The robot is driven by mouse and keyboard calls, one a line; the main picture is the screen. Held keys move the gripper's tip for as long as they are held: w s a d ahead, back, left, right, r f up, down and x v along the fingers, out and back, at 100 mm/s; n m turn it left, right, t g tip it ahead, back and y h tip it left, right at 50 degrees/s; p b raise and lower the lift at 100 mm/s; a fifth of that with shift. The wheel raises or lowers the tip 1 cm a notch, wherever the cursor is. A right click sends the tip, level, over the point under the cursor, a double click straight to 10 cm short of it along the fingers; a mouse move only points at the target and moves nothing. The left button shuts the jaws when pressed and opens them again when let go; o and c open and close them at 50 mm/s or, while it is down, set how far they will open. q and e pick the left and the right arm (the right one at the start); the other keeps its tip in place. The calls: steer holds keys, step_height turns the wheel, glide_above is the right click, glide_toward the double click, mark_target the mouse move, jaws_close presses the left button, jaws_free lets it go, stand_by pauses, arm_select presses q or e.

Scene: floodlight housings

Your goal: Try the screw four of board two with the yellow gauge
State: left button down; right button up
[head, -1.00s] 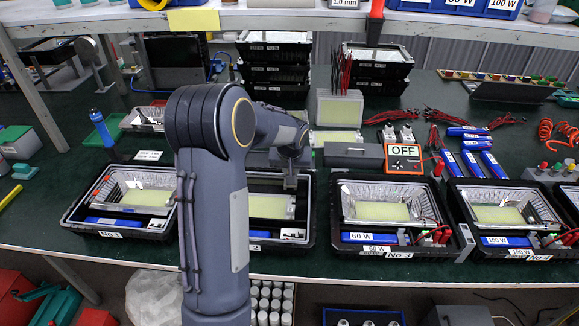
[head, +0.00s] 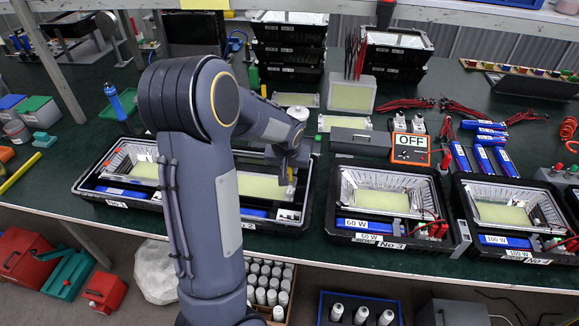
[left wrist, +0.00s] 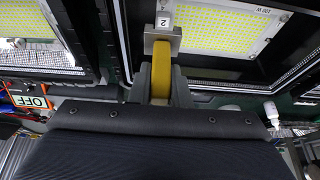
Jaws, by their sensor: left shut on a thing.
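My left gripper (head: 287,163) is over the second housing from the left, partly hidden by my arm. It is shut on the yellow gauge (head: 291,178). In the left wrist view the yellow gauge (left wrist: 162,77) stands between the grey fingers, with a metal block (left wrist: 162,40) at its far end. A small white tag marked 2 (left wrist: 164,20) shows just past that block. Board two, a yellow-green panel (head: 262,189), lies in that housing; it also fills the upper right of the left wrist view (left wrist: 225,25). I cannot tell whether the gauge touches a screw. My right gripper is out of view.
Black housings with boards stand to the left (head: 88,188) and right (head: 335,205) along the bench front. Stacked black housings (head: 290,45) stand at the back.

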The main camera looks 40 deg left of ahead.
arm_select(q)
steer(key=shift+f+b, duration=3.2)
steer(key=shift+f, duration=0.8)
steer(key=shift+f+b, duration=0.55)
steer(key=shift+b, duration=0.35)
stand_by(0.4)
steer(key=shift+r+p, duration=3.35)
steer(key=shift+r, duration=1.2)
steer(key=shift+r, duration=0.1)
